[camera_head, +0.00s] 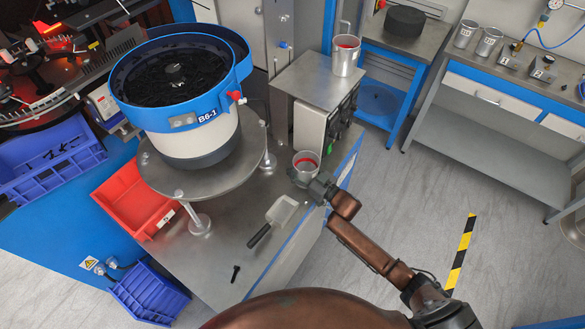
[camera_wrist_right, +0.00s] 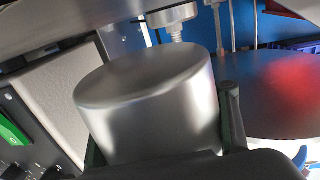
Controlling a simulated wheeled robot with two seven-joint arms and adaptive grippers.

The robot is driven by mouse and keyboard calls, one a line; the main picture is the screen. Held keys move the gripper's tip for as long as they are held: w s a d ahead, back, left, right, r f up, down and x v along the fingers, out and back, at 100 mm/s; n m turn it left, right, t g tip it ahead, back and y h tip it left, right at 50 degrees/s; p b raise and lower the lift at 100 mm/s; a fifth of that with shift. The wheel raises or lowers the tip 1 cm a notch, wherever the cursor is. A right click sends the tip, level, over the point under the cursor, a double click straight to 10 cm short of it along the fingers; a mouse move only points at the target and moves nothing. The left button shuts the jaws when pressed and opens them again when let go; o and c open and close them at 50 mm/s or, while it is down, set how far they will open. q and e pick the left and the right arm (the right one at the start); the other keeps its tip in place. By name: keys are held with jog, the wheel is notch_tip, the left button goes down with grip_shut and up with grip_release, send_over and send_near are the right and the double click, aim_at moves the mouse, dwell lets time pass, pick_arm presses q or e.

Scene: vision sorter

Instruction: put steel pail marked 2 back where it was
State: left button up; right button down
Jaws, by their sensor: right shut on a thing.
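My right gripper (camera_head: 312,181) is shut on a small steel pail (camera_head: 306,161) with red inside. The pail is at the right edge of the steel bench, in front of the grey control box. In the right wrist view the same pail (camera_wrist_right: 150,100) fills the middle, its plain flat end and side showing between the dark fingers (camera_wrist_right: 160,148). No number shows on it, and I cannot tell whether it touches the bench. A similar steel pail (camera_head: 346,56), also with red inside, stands on top of the control box. My left gripper is not in view.
The blue-rimmed bowl feeder (camera_head: 190,120) stands left on a round steel plate (camera_head: 225,172). A scoop (camera_head: 281,211) and a black bolt (camera_head: 235,273) lie on the bench (camera_head: 200,255). A red bin (camera_head: 135,198) is further left. Steel cups (camera_head: 488,42) stand on the right workbench.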

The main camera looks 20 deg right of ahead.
notch_tip(320, 180, down, 3)
jog(key=shift+r+b, duration=0.2)
jog(key=shift+b, duration=0.1)
jog(key=shift+a+r, duration=0.1)
jog(key=shift+s, duration=0.1)
jog(key=c, duration=0.7)
grip_release()
jog(key=shift+f, duration=0.2)
